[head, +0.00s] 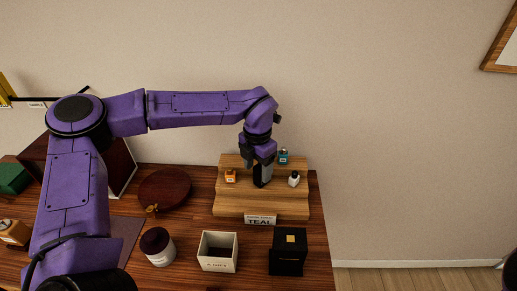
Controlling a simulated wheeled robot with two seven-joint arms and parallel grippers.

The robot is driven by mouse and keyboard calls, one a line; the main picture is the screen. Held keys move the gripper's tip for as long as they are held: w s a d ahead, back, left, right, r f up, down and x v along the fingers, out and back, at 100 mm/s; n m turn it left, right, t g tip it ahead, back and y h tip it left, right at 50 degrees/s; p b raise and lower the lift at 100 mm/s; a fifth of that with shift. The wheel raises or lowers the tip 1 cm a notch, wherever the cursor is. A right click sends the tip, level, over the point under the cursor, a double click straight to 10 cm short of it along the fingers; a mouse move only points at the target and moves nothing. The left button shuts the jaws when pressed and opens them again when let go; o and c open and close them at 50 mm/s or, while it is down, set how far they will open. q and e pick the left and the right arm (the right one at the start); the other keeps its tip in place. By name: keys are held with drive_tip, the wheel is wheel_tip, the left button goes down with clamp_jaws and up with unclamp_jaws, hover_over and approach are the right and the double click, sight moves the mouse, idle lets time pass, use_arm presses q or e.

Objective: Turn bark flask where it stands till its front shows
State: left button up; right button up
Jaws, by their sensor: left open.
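My left gripper (263,178) points down over the middle of a stepped wooden stand (262,208). Its jaws are open, and whether anything stands between them is hidden. On the stand are an orange bottle (230,176) to the gripper's left, a teal bottle (283,157) behind it to the right, and a white bottle with a dark cap (294,179) to its right. I cannot tell which thing is the bark flask; it may be hidden by the gripper. My right gripper is not in view.
A card reading TEAL (260,219) is at the stand's front. A white open box (217,265), a black box (289,262) and a dark-lidded jar (159,254) stand nearer. An amber bottle (15,232) stands far left.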

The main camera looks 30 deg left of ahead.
use_arm(q)
drive_tip(key=f, duration=0.2)
drive_tip(key=shift+w+f, duration=0.3)
drive_tip(key=shift+w, duration=0.05)
drive_tip(key=shift+s+f, duration=0.1)
drive_tip(key=shift+f, duration=0.05)
drive_tip(key=shift+s, duration=0.2)
drive_tip(key=shift+w, duration=0.15)
drive_tip(key=c, duration=1.1)
drive_tip(key=shift+p, duration=0.3)
clamp_jaws()
drive_tip(key=shift+m, duration=0.3)
drive_tip(key=o, duration=1.2)
unclamp_jaws()
